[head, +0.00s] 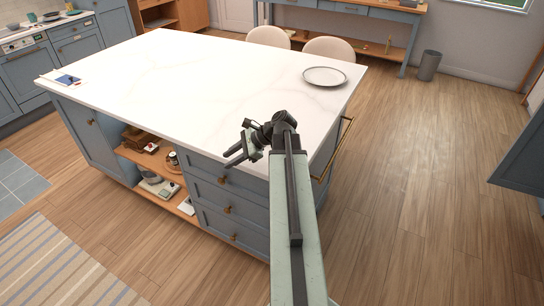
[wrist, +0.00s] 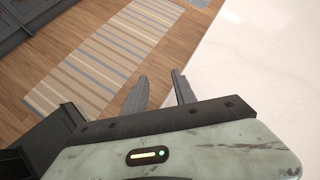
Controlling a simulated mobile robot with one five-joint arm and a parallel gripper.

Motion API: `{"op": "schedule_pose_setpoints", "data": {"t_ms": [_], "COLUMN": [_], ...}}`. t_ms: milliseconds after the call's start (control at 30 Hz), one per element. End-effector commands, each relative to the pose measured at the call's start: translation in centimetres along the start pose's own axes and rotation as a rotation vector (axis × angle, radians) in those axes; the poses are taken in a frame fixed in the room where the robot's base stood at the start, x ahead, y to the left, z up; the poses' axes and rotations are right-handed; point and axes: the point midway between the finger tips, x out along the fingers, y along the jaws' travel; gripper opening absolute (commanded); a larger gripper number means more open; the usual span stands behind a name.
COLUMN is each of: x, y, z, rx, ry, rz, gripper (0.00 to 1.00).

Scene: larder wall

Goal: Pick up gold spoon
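I cannot make out a gold spoon in either view. My gripper (head: 228,159) is over the near edge of the white island top (head: 190,75) in the head view, pointing left. In the wrist view, my gripper (wrist: 160,75) shows two dark fingers with a gap between them and nothing in it. It is open and empty. The floor and the edge of the white top lie beyond the fingers.
A grey plate (head: 325,76) lies on the island's right end. A blue flat item (head: 67,79) lies at its far left corner. Two pale chairs (head: 330,49) stand behind. A grey bin (head: 429,65) stands at the back right. Wooden floor (head: 420,150) on the right is clear.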

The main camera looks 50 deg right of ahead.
Motion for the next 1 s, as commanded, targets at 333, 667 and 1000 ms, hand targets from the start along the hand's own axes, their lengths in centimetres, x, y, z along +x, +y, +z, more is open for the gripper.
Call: {"op": "schedule_pose_setpoints", "data": {"t_ms": [333,667,1000], "x": [-15.9,-16.4,-13.8], "y": [-2.9,-3.3,-4.2], "z": [-12.3,-13.1,-12.9], "rx": [0.525,0.561,0.56], "ry": [-0.219,-0.241,-0.24], "rz": [-0.362,-0.393,-0.392], "gripper": [0.33,0.33,0.33]}}
